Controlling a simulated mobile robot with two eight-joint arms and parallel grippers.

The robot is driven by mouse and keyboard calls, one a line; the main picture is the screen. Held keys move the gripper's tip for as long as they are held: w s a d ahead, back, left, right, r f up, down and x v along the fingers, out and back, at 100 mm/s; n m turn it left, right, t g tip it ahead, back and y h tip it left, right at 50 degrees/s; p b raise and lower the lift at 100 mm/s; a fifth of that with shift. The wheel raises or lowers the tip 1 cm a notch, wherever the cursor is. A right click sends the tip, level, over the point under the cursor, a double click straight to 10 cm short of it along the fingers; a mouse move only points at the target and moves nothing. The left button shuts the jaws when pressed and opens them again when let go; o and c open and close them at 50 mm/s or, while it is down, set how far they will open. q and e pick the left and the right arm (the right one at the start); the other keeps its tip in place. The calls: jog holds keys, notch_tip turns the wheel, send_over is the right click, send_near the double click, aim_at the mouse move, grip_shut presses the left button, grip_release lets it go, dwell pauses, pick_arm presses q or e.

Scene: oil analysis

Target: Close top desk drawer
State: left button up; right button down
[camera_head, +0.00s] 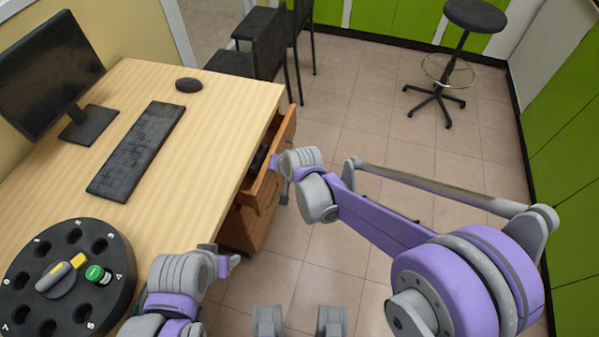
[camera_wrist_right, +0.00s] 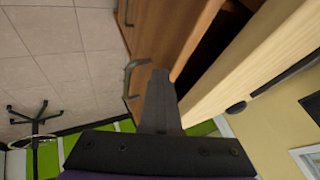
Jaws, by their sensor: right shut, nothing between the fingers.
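The top desk drawer (camera_head: 270,182) stands pulled out from the right side of the wooden desk (camera_head: 215,105), and dark contents show inside it. In the right wrist view, the drawer's brown front (camera_wrist_right: 172,32) and a curved handle (camera_wrist_right: 130,77) lie beyond the fingers, with a dark opening beside the pale desktop. My right gripper (camera_head: 277,163) is shut and empty, at the outer side of the drawer front; its fingers also show in the right wrist view (camera_wrist_right: 160,92). Whether they touch the front is unclear. My left gripper (camera_head: 234,260) is beside the desk's near edge; its finger gap is unclear.
On the desk are a monitor (camera_head: 48,75), a keyboard (camera_head: 137,150), a mouse (camera_head: 188,85) and a round black vial holder (camera_head: 70,240). A chair (camera_head: 262,50) stands behind the desk, a stool (camera_head: 450,60) at the back right. The tiled floor between is clear.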

aim_at(264, 168)
jog(key=shift+w+a, duration=0.25)
jog(key=shift+a, duration=0.55)
jog(key=shift+w+a, duration=0.2)
jog(key=shift+a, duration=0.55)
jog(key=shift+d, duration=0.15)
